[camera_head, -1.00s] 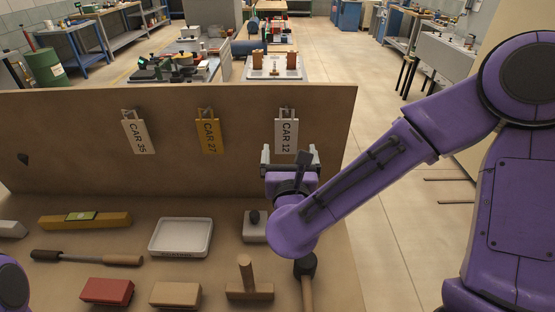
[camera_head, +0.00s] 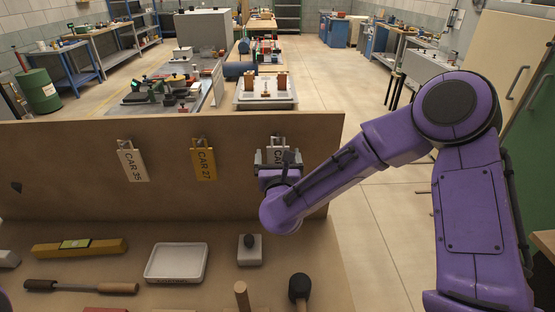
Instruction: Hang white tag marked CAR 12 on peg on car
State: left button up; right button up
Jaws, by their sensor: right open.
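The white tag (camera_head: 277,147) marked CAR 12 hangs at the right end of an upright brown board. Only its upper part shows, with the letters "CA"; the rest is hidden behind my right gripper (camera_head: 278,158). That gripper is open, with one finger at each side of the tag; I cannot tell whether they touch it. Behind the board stands a pale flat platform (camera_head: 244,104) with brown blocks on it, perhaps the car. I cannot make out a peg on it for certain. My left gripper is out of view.
A white CAR 35 tag (camera_head: 132,163) and a yellow CAR 27 tag (camera_head: 204,162) hang on the board (camera_head: 70,160). On the bench lie a white tray (camera_head: 176,263), a yellow level (camera_head: 80,247), a wooden-handled tool (camera_head: 82,287) and a black-headed mallet (camera_head: 299,287). Open floor lies right.

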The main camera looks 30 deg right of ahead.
jog(key=c, duration=1.2)
jog(key=shift+o, duration=0.2)
jog(key=shift+r, duration=0.15)
jog(key=shift+r, duration=0.3)
jog(key=shift+s, duration=0.1)
jog(key=b+v, duration=0.1)
jog(key=v, duration=0.6)
jog(key=shift+r, duration=0.4)
jog(key=shift+s+a, duration=0.15)
